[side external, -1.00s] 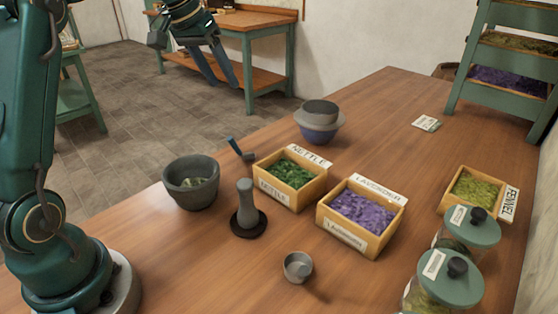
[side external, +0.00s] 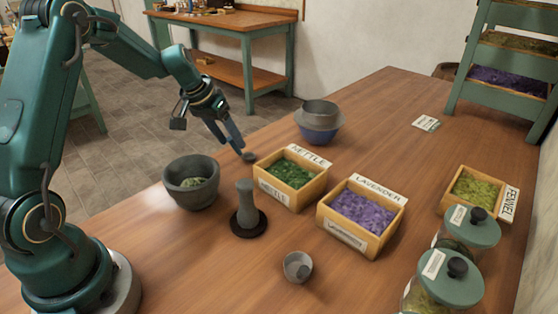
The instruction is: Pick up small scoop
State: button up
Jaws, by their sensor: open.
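The small scoop shows only as a dark, rounded end (side external: 249,157) on the table, between the stone mortar and the nettle box. Its blue handle is hidden by or lost against my gripper's fingers. My gripper (side external: 235,147) is open and points down and to the right, with its fingertips right at the scoop. I cannot tell whether the fingers touch it or lie on either side of its handle.
The stone mortar (side external: 176,192) and pestle on its dark base (side external: 247,209) stand close by. The nettle box (side external: 265,187) is just right, then the lavender box (side external: 343,240). A small grey cup (side external: 291,266) is in front.

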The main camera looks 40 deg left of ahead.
aim_at(239, 152)
jog(key=shift+x, duration=2)
grip_shut()
